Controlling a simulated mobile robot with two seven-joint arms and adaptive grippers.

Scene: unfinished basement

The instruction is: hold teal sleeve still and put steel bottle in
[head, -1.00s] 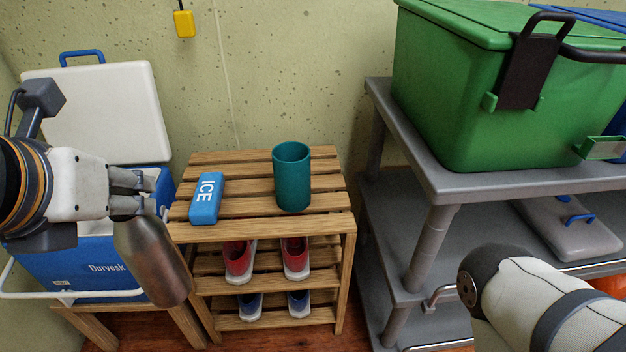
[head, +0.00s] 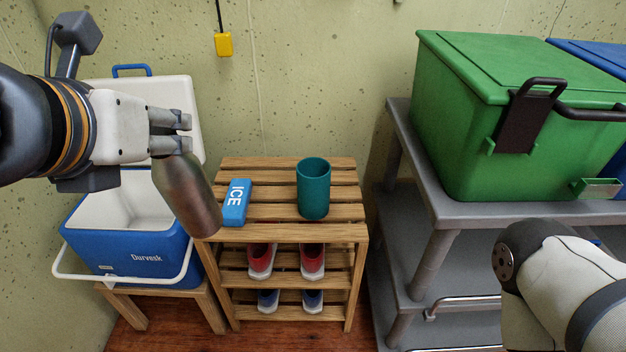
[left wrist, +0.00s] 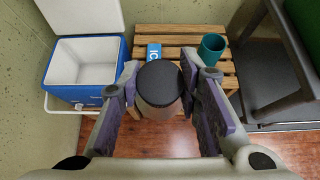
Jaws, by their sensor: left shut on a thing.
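The teal sleeve (head: 314,190) stands upright and empty-looking on the top of the slatted wooden rack, toward its right side; it also shows in the left wrist view (left wrist: 211,48). My left gripper (head: 178,133) is shut on the steel bottle (head: 188,194) near its dark top end. The bottle hangs tilted, its lower end toward the right, in front of the cooler and left of the sleeve. In the left wrist view the bottle's dark cap (left wrist: 159,82) sits between the fingers. My right arm shows at the lower right, but its gripper is out of view.
A blue ICE pack (head: 236,203) lies on the wooden rack (head: 270,232), left of the sleeve. Shoes fill the shelves below. An open blue cooler (head: 128,250) stands left. A grey shelf (head: 470,213) with a green bin (head: 465,150) stands right.

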